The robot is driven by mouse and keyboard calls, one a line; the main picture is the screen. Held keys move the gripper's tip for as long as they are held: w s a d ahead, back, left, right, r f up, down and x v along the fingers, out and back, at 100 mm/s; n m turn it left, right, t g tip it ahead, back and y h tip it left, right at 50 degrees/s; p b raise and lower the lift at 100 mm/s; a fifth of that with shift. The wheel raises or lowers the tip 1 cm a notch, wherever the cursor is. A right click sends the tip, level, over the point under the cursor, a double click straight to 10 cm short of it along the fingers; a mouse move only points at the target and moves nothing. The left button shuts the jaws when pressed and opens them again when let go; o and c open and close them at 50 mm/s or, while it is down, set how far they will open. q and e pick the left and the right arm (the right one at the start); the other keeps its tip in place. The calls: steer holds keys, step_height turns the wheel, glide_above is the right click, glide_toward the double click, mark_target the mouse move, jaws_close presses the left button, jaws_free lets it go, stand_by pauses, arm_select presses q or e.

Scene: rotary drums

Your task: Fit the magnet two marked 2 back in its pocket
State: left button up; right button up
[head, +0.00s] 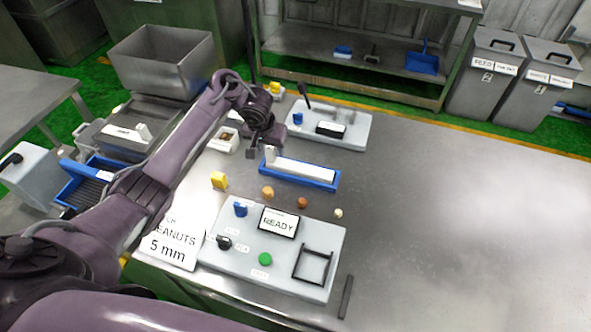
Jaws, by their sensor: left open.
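I cannot make out a magnet marked 2 or its pocket for certain; no mark 2 is legible on anything on the table. A dark narrow bar (346,297) lies on the table just right of the front control panel. My left gripper (262,150) points down over the table, open, with nothing visible between its fingers. It is just behind and left of the blue tray (301,183), which holds a long white block (303,172). My right gripper is not in view.
The grey panel (225,262) has a READY screen (279,222), a green button (265,259) and a black frame (314,266). Several small round pieces and a yellow block (219,180) lie behind it. A second panel (350,132) stands behind. The table's right side is clear.

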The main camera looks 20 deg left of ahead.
arm_select(q)
steer(key=shift+x, duration=1.2)
steer(key=shift+a+f, duration=0.1)
steer(key=shift+f, duration=0.05)
jaws_close()
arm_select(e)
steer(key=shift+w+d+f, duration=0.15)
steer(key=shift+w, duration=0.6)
